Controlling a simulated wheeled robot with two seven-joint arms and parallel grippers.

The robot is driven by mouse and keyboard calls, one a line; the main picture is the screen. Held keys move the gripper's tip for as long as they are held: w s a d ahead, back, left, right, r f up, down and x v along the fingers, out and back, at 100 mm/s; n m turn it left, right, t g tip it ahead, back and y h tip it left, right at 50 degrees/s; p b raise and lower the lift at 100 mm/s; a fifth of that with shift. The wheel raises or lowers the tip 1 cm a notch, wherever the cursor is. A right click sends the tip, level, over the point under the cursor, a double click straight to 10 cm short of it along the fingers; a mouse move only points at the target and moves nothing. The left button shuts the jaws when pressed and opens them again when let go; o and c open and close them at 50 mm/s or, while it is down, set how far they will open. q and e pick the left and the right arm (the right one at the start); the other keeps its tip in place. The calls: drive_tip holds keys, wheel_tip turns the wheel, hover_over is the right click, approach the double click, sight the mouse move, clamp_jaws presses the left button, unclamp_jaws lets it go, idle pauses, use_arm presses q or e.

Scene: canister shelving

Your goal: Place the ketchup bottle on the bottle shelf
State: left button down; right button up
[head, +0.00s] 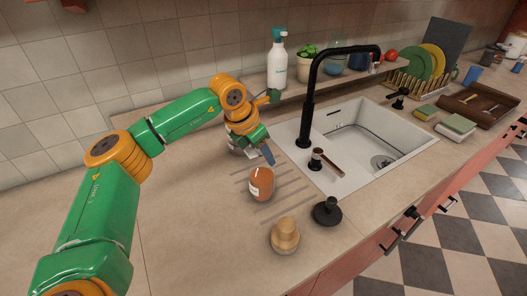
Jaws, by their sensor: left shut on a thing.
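The ketchup bottle (262,184) looks like a small red-brown bottle with a pale label, over the grooved drainer area left of the sink. My left gripper (264,152) is at its top end, shut on it; the fingers hide the contact. I cannot tell whether the bottle's base touches the counter. The bottle shelf looks to be the raised ledge (345,78) along the wall behind the sink. My right gripper is not in view.
A white spray bottle (277,65) and a potted plant (308,63) stand on the ledge. The black faucet (309,115) rises before it. A wooden-topped object (285,235) and a black plug-like object (327,211) stand at the front. The counter at left is clear.

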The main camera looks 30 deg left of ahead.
use_arm(q)
drive_tip(key=c, duration=0.9)
unclamp_jaws()
drive_tip(key=shift+f, duration=0.15)
drive_tip(key=o, duration=0.4)
drive_tip(key=shift+o, duration=0.2)
drive_tip(key=shift+r, duration=0.25)
